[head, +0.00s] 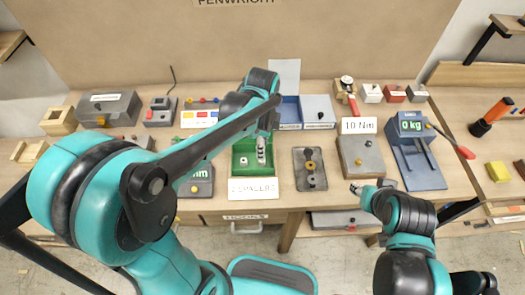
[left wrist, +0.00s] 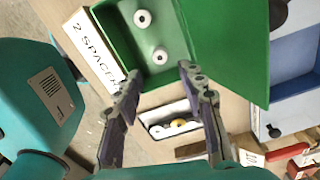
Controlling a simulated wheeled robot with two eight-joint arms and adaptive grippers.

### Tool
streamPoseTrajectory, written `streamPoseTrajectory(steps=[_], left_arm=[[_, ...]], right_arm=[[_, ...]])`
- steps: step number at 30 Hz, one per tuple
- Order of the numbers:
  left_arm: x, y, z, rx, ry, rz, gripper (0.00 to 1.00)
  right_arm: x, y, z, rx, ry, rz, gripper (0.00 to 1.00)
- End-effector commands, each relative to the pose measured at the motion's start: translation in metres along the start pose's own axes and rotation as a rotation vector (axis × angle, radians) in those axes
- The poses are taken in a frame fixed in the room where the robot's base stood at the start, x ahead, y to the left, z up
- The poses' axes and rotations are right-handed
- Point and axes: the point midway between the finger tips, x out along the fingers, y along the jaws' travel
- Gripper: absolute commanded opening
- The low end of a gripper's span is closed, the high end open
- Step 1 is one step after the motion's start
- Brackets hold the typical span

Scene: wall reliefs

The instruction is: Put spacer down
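Two white ring-shaped spacers lie inside the green box; the left wrist view shows one spacer (left wrist: 142,18) near the top and the other spacer (left wrist: 158,57) nearer my fingers. The green box (head: 240,172) has a white label (head: 254,188) reading "2 SPACERS" on its front. My left gripper (left wrist: 160,72) is open, its fingertips apart at the box's edge in the left wrist view, with nothing between them. In the head view the left gripper (head: 262,152) is over the green box and hides part of it. My right gripper (head: 356,188) is at the table's front edge, too small to read.
A dark tray (head: 300,182) with yellow and black round parts is right of the green box. Blue and grey boxes (head: 318,110) stand behind. A "10 Nm" device (head: 362,158) and a "0 kg" scale (head: 420,170) stand to the right.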

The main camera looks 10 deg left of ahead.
Motion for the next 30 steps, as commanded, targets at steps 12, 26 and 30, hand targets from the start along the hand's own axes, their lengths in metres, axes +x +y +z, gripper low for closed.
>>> streamPoseTrajectory(steps=[12, 26, 30], left_arm=[[-0.056, 0.004, 0.003, -0.041, 0.004, -0.016, 0.40], [-0.077, 0.081, 0.053, -1.075, 0.299, -0.382, 0.40], [-0.073, 0.094, 0.062, -1.308, 0.423, -0.438, 0.40]], right_arm=[[-0.014, 0.000, -0.010, 0.000, 0.000, 0.000, 0.40], [-0.014, 0.000, -0.010, 0.000, 0.000, 0.000, 0.40], [-0.014, 0.000, -0.010, 0.000, 0.000, 0.000, 0.40]])
